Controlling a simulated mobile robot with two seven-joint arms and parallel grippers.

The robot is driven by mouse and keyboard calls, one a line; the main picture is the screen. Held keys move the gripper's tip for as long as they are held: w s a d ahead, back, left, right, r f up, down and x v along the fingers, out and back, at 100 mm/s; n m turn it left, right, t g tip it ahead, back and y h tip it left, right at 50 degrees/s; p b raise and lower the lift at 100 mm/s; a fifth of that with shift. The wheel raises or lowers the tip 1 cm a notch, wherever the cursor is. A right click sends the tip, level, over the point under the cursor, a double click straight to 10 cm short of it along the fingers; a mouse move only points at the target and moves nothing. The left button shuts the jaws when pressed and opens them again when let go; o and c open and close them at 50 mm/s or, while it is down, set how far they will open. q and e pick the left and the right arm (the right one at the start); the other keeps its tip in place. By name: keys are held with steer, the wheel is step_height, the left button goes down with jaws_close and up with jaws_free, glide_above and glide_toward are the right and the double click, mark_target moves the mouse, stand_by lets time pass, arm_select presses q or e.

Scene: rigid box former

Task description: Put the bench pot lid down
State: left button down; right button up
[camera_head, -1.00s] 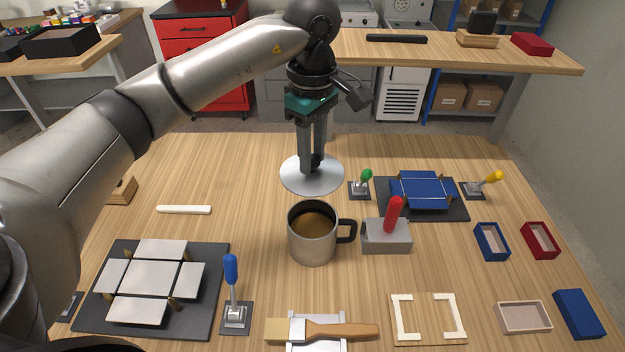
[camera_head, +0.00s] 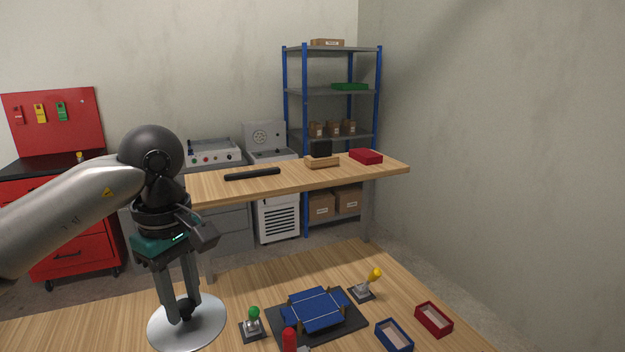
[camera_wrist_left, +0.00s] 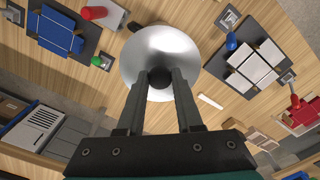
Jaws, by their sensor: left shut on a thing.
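The pot lid (camera_head: 208,332) is a round silver disc with a dark knob in its middle. My left gripper (camera_head: 186,308) points down, shut on that knob. The lid looks level, and I cannot tell whether it touches the wooden bench top (camera_head: 110,325) or hangs just above it. In the left wrist view the lid (camera_wrist_left: 150,45) fills the top middle beyond the fingers (camera_wrist_left: 160,76) and hides the bench below it. The steel pot is out of the head view. My right gripper is not in view.
Right of the lid stand a green-knobbed clamp (camera_head: 252,322), a blue box blank (camera_head: 316,309) on a dark plate and a yellow-knobbed clamp (camera_head: 364,287). Open blue (camera_head: 394,337) and red (camera_head: 434,319) boxes lie further right. A white bar (camera_wrist_left: 210,102) lies near the lid.

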arm_select(q)
steer(key=s+d+f+m+b, duration=0.4)
steer(key=s+f+m+b, duration=0.2)
steer(key=f+m, duration=0.6)
steer(key=shift+s+f+m, duration=0.4)
steer(key=shift+s, duration=0.55)
steer(key=shift+d, duration=0.25)
